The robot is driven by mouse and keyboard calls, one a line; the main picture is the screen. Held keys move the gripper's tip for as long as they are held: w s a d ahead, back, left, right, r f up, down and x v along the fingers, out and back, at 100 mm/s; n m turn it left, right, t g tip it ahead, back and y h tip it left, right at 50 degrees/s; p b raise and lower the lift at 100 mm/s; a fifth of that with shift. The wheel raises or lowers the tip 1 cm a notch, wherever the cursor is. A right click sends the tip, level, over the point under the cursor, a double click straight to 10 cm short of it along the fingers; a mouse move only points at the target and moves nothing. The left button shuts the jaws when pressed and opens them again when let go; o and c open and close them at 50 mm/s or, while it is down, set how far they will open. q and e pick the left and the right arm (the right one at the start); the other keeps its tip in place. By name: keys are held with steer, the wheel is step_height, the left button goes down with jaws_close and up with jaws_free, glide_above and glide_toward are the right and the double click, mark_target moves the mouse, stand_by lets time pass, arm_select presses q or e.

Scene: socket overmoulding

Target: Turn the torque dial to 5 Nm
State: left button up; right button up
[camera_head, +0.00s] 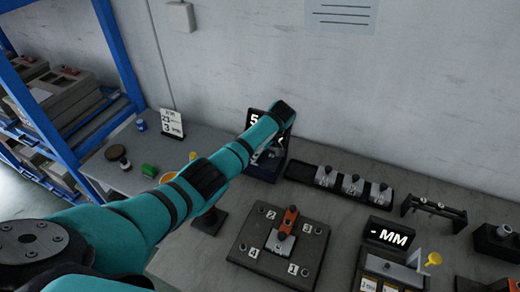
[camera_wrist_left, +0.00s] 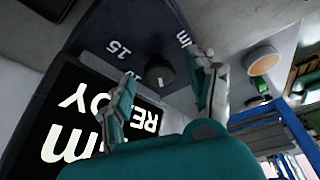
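The torque dial (camera_wrist_left: 160,77) is a small black knob with a short white mark, on a dark panel (camera_wrist_left: 135,30) printed with "15" in the left wrist view. The unit's black screen (camera_wrist_left: 75,115) shows "READY" and part of "Nm" upside down. In the head view the dark unit (camera_head: 257,118) stands by the wall, mostly hidden behind my left arm; a "5" shows on its screen. My left gripper (camera_wrist_left: 164,66) is open, one finger on either side of the dial; contact cannot be told. My right gripper is out of view.
A numbered dark plate with an orange-topped clamp (camera_head: 254,247) lies in front of the unit. A black rack with several metal parts (camera_head: 325,176) is to its right. A number card (camera_head: 172,122) and a green block (camera_head: 149,170) stand to the left, near blue shelving (camera_head: 118,50).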

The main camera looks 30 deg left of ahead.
arm_select(q)
steer(key=v, duration=1.2)
stand_by(0.3)
